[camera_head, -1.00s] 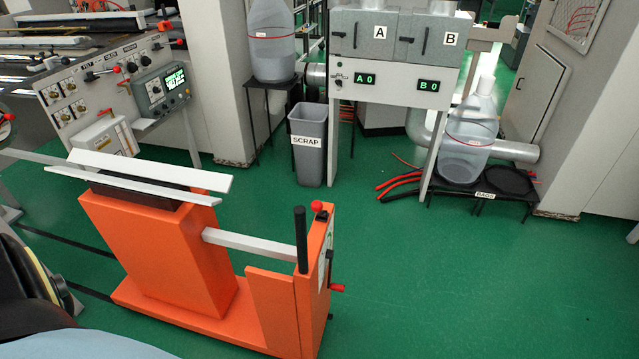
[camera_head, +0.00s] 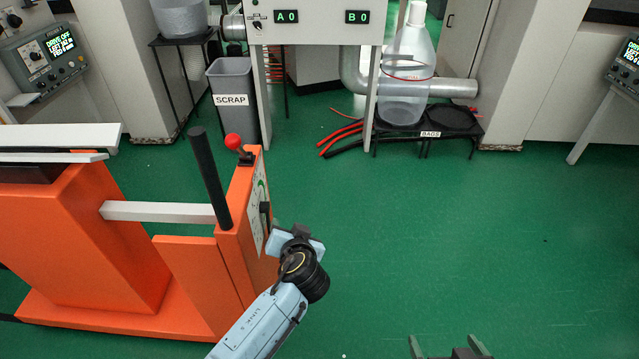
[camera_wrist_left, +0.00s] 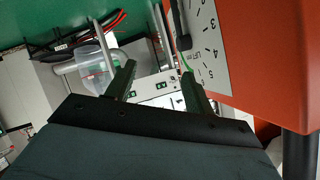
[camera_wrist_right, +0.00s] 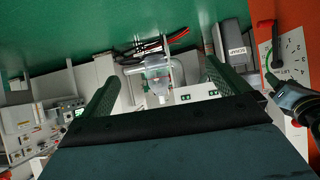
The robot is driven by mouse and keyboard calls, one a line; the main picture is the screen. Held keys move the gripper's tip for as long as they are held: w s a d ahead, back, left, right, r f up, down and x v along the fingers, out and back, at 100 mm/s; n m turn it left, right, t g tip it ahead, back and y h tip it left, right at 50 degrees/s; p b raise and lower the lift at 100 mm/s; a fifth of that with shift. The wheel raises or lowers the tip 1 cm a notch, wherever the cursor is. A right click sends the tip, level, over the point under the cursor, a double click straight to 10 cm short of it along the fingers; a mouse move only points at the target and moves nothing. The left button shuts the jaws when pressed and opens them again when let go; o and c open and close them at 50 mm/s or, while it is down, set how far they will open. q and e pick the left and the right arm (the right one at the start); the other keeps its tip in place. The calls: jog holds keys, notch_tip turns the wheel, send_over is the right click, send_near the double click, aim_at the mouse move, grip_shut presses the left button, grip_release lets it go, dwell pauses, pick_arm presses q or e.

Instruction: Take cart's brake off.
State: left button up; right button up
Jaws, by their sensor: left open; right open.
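The orange cart (camera_head: 105,240) stands at the left in the head view, with a black upright handle (camera_head: 208,178). A red ball knob (camera_head: 234,142) sits on its end post. The post's outer face carries a dial panel (camera_head: 259,205) with a black pointer; its numbers show in the left wrist view (camera_wrist_left: 210,50). A red handle (camera_wrist_right: 266,35) on that face shows in the right wrist view; my left arm hides it in the head view. I cannot tell which red part is the brake. My left gripper (camera_head: 298,232) is open beside the panel, its fingers (camera_wrist_left: 160,82) empty. My right gripper (camera_head: 448,347) is open and empty at the bottom edge.
A grey scrap bin (camera_head: 232,100) stands behind the cart. The green floor (camera_head: 470,235) right of the cart is clear.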

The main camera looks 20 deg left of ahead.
pick_arm(q)
notch_tip(320, 180, up, 9)
jog(key=w+a+n+t+y+b, duration=0.1)
jog(key=a+n+y+b, duration=0.1)
jog(key=n+y+b, duration=0.5)
jog(key=n, duration=0.3)
send_near(236, 147)
jog(key=shift+m, duration=0.3)
jog(key=b+x, duration=0.3)
jog(key=x, duration=0.7)
jog(key=shift+w+a, duration=0.1)
jog(key=shift+w, duration=0.05)
jog(key=shift+w+a, duration=0.4)
jog(key=shift+a, duration=0.05)
pick_arm(e)
notch_tip(236, 147, up, 25)
jog(key=s+a+t+y, duration=0.1)
jog(key=t+y, duration=0.3)
jog(key=t, duration=0.7)
jog(key=shift+a+f+t, duration=0.2)
jog(key=shift+a+t, duration=0.2)
jog(key=shift+a, duration=0.2)
pick_arm(q)
jog(key=shift+c, duration=0.4)
grip_shut()
